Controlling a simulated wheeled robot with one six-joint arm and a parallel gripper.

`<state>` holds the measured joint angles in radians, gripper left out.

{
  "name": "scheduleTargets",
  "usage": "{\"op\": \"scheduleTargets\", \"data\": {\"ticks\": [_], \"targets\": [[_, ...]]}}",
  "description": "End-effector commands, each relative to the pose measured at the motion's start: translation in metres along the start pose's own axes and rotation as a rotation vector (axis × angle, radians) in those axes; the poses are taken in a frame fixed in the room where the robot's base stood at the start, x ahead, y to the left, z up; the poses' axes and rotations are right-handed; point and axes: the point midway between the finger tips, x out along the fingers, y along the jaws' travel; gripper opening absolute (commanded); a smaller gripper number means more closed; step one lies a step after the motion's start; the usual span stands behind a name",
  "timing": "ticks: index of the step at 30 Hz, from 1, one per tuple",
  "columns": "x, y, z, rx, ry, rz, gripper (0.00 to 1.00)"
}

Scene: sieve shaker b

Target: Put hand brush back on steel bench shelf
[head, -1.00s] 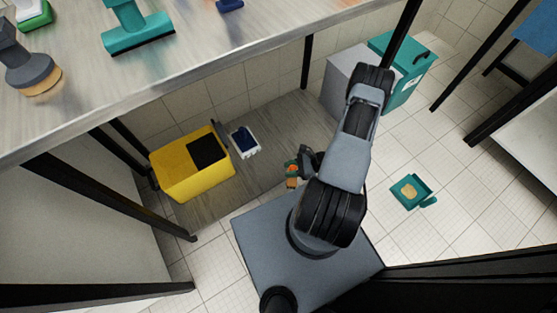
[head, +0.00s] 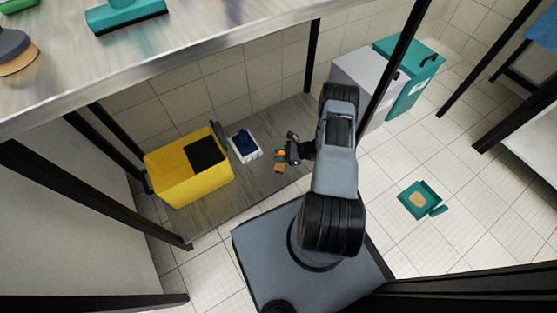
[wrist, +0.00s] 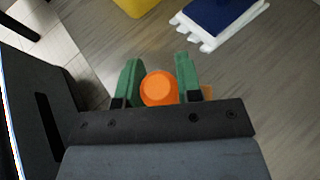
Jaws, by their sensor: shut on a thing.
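The hand brush (wrist: 159,88) shows in the wrist view as a round orange end between the green fingers of my gripper (wrist: 157,82). My gripper is shut on it. In the head view the brush (head: 280,168) is a small orange and tan shape below my gripper (head: 281,155). It is over the grey lower shelf (head: 225,207) of the steel bench, right of the white and blue item. I cannot tell whether the brush touches the shelf. Most of the brush is hidden by the fingers and gripper body.
A yellow bin (head: 188,177) with a black panel and a white item with a blue top (head: 244,146) stand on the shelf. Grey and teal boxes (head: 412,78) stand beyond a black bench leg. A teal dustpan (head: 420,200) lies on the tiled floor. The bench top (head: 180,50) overhangs.

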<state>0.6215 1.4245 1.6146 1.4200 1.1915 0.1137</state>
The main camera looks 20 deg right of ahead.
Motion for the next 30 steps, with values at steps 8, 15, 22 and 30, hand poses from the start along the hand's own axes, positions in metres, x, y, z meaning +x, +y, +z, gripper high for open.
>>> {"op": "scheduleTargets", "data": {"ticks": [8,15,22,30], "targets": [[0.012,-0.008,-0.018,0.002,-0.001,0.000,0.00],[0.020,-0.008,-0.037,0.000,-0.001,0.000,0.00],[0.019,-0.008,-0.036,0.000,0.000,0.000,0.00],[0.020,-0.008,-0.038,0.000,0.000,0.000,0.46]]}}
